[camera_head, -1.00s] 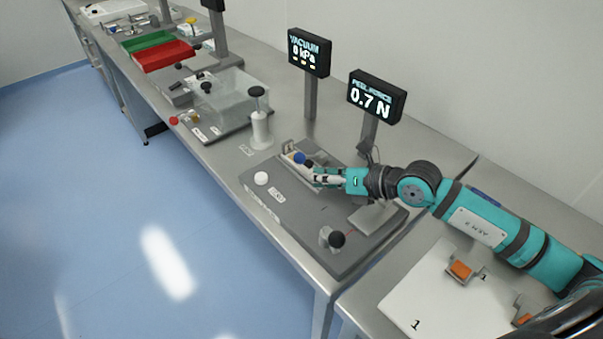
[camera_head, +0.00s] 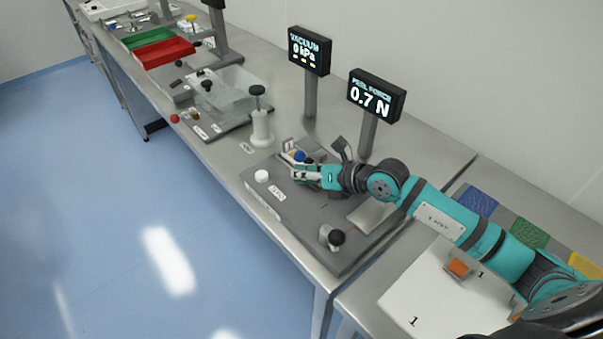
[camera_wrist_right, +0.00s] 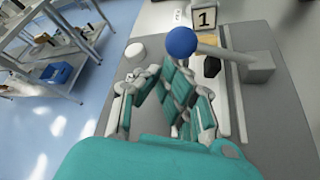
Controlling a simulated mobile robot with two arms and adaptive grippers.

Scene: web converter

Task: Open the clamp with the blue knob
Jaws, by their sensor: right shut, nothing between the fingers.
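The blue knob (camera_head: 300,156) sits at the back left of the dark grey fixture plate (camera_head: 283,221). In the right wrist view the blue knob (camera_wrist_right: 181,42) is on the end of a pale lever (camera_wrist_right: 220,53) that runs right to a grey clamp block (camera_wrist_right: 259,66). My right gripper (camera_head: 295,174) is shut and empty, just on the near side of the knob. In the right wrist view its fingertips (camera_wrist_right: 165,80) lie below the knob in the picture; I cannot tell whether they touch it. My left gripper is not in view.
A white round button (camera_head: 262,176) is left of my right gripper. A black-knobbed part (camera_head: 332,238) stands at the plate's front. A white post with a black knob (camera_head: 261,125) is behind left. Two displays (camera_head: 309,52) (camera_head: 376,97) stand behind.

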